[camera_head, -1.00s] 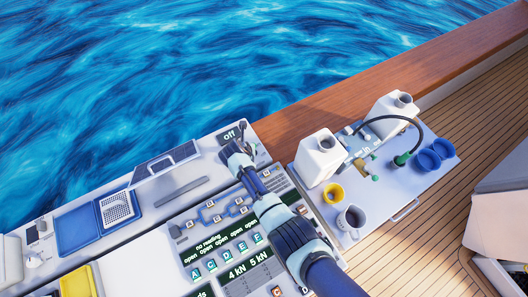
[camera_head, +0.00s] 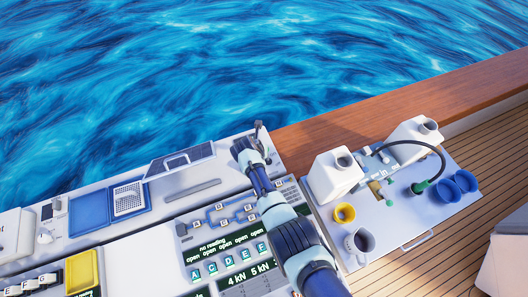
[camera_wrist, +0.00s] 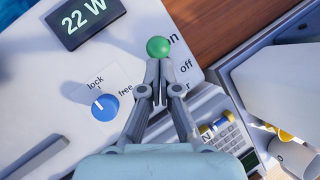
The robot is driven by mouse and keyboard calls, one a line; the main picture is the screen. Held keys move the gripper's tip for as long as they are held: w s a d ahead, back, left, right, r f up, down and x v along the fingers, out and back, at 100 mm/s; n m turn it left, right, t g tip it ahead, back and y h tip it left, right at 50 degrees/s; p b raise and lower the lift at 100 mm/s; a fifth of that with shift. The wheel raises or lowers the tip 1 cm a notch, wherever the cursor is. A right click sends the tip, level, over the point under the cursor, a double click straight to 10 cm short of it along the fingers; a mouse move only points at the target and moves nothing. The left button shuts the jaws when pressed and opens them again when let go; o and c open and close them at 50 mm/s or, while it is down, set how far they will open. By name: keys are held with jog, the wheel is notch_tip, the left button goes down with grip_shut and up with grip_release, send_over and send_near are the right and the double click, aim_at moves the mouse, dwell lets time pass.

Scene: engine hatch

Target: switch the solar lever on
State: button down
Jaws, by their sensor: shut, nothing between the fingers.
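The solar lever's round green knob (camera_wrist: 158,47) shows in the wrist view, just left of the "on" label and farther from "off". My gripper (camera_wrist: 158,66) is shut and empty, its fingertips close below the knob in the picture; I cannot tell whether they touch. In the head view my gripper (camera_head: 240,146) is at the panel's far right corner, beside the small dark upright lever (camera_head: 258,128). A dark display (camera_wrist: 88,17) reads "22 W". A blue lock/free knob (camera_wrist: 104,107) sits left of the fingers; its exact setting is unclear.
A tilted small solar panel (camera_head: 180,161) stands left of my gripper. To the right, a side table (camera_head: 400,221) holds white canisters (camera_head: 334,175), a yellow cup (camera_head: 345,212), a mug and blue cups. A wooden rail (camera_head: 340,129) runs behind.

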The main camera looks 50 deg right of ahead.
jog(key=shift+r, duration=0.1)
jog(key=w+p+v, duration=0.1)
jog(key=p+v, duration=0.5)
jog(key=v, duration=0.7)
jog(key=shift+w, duration=0.3)
jog(key=shift+a+r+p, duration=0.1)
jog(key=shift+p, duration=0.2)
jog(key=w+a+r+m+t+y+p, duration=0.1)
jog(key=w+a+r+m+t, duration=0.15)
jog(key=a+r+m, duration=0.55)
jog(key=w+a+r+m+t+y+p, duration=0.1)
jog(key=a+r+m+t, duration=0.35)
jog(key=a+r, duration=0.35)
jog(key=s+a+r+m+t+y, duration=0.2)
jog(key=s+a+r+m, duration=0.2)
jog(key=a+r, duration=0.3)
jog(key=s+a+r+m+t+y+p, duration=0.1)
jog(key=s+a+r+m+t+y, duration=0.1)
jog(key=s+a+r+m, duration=0.3)
jog(key=a+r+m, duration=0.2)
jog(key=a+r, duration=0.1)
jog(key=a, duration=0.1)
jog(key=shift+a+t, duration=0.15)
jog(key=shift+t, duration=0.25)
jog(key=shift+r+m, duration=0.1)
jog(key=shift+m, duration=0.15)
